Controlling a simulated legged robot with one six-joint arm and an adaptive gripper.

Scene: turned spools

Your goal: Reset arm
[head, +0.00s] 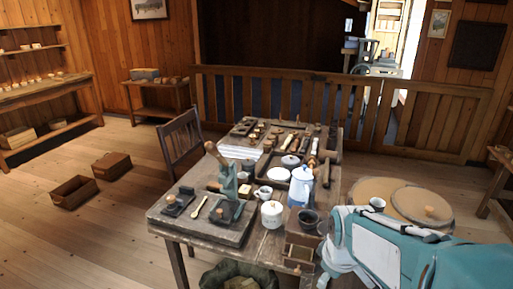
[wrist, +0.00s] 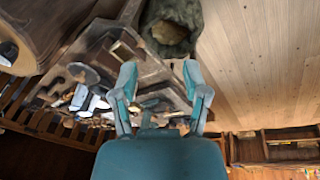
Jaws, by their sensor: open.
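My arm (head: 400,248), teal and light grey, reaches in from the lower right of the head view, beside the table's near right corner. I cannot make out its fingertips in that view. In the wrist view my gripper (wrist: 160,84) shows two teal fingers spread apart with nothing between them. Beyond the fingers the wrist view shows the cluttered table at a steep, turned angle. No object is held.
A round-topped barrel (head: 378,189) stands close behind my arm.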

